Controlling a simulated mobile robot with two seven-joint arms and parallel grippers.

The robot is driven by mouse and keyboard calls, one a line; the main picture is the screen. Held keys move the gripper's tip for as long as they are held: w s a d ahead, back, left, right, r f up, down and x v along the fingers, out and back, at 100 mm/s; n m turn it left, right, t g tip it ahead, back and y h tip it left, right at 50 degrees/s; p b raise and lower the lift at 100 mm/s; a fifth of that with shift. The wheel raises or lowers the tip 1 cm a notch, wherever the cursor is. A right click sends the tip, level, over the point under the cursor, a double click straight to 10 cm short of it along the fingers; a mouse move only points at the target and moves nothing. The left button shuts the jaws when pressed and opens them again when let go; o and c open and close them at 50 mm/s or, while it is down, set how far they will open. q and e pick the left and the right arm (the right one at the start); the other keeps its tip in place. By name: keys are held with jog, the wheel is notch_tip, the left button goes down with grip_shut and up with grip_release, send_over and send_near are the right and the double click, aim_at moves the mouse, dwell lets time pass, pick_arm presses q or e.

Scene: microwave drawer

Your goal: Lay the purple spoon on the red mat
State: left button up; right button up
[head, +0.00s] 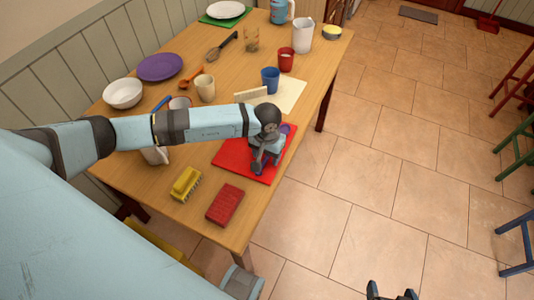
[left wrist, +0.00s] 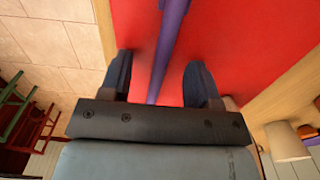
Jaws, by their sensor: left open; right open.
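The purple spoon (head: 286,128) is mostly hidden by my left arm in the head view; a purple end shows at the far edge of the red mat (head: 231,152). In the left wrist view the purple handle (left wrist: 168,48) runs lengthwise between the two fingers, over the red mat (left wrist: 240,45). It appears to lie on the mat, with gaps to both fingers. My left gripper (head: 261,167) is open and low over the mat; its fingers also show in the wrist view (left wrist: 160,80). My right gripper (head: 392,292) is open and empty, over the floor at the bottom edge.
A yellow sponge or brush (head: 187,184) and a red block (head: 225,204) lie on the near table (head: 160,200). A blue cup (head: 270,79), a red cup (head: 286,60) and a beige cup (head: 204,87) stand beyond the arm. Stools stand at the right.

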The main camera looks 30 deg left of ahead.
pick_arm(q)
jog(key=o, duration=0.6)
jog(key=shift+c, duration=0.2)
notch_tip(320, 180, up, 14)
jog(key=shift+s+f, duration=0.15)
